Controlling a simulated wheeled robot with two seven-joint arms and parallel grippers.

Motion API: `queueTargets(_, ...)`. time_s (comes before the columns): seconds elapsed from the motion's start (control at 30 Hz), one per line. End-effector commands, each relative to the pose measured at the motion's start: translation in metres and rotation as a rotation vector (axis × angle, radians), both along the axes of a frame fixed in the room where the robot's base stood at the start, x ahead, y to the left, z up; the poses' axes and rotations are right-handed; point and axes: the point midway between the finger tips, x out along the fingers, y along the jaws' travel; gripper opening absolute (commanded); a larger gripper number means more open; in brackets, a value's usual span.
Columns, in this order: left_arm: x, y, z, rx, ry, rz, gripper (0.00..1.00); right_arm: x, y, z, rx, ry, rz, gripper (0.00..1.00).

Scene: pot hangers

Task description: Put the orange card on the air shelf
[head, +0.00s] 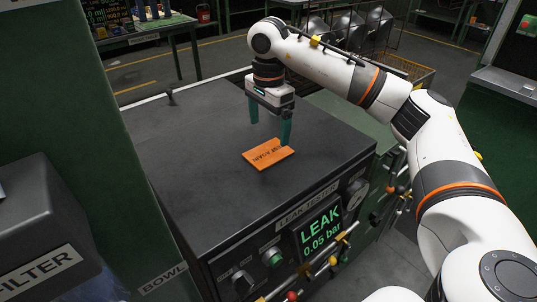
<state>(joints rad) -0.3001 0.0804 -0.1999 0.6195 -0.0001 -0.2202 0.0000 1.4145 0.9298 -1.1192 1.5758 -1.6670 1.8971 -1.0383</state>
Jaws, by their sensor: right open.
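The orange card (266,155) lies flat on the dark top of the leak tester (190,165); dark lettering shows on it. My right gripper (270,133) points down just above and behind the card, with its two green fingers apart and nothing between them. The right finger comes down close to the card's far right edge; I cannot tell whether it touches. My left gripper is not in view. I cannot make out a shelf labelled as the air shelf.
A grey box marked FILTER (40,225) stands at the left, beside a green panel (85,120) that rises along the tester's left side. Knobs and a lit LEAK display (320,228) are on the tester's front. Most of the tester's top is clear.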

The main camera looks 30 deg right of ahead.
Motion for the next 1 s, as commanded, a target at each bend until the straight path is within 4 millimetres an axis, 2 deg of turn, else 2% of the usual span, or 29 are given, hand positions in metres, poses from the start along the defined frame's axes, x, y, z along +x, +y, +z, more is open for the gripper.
queueTargets(0.23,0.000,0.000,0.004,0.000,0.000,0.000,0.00,-0.001,0.000,-0.020,0.000,0.001,0.001,0.94)
queueTargets(0.5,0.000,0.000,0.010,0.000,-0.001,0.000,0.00,-0.002,0.002,-0.058,0.001,0.001,0.001,0.94)
queueTargets(0.77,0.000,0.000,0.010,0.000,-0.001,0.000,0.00,-0.002,0.002,-0.062,0.000,-0.001,0.001,0.94)
queueTargets(0.8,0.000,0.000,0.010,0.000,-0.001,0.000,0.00,-0.002,0.002,-0.062,0.000,-0.001,0.001,0.92)
queueTargets(0.87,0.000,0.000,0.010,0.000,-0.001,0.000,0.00,-0.002,0.002,-0.062,0.000,-0.001,0.001,0.82)
queueTargets(1.0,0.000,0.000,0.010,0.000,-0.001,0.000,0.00,-0.002,0.002,-0.062,0.000,-0.001,0.001,0.59)
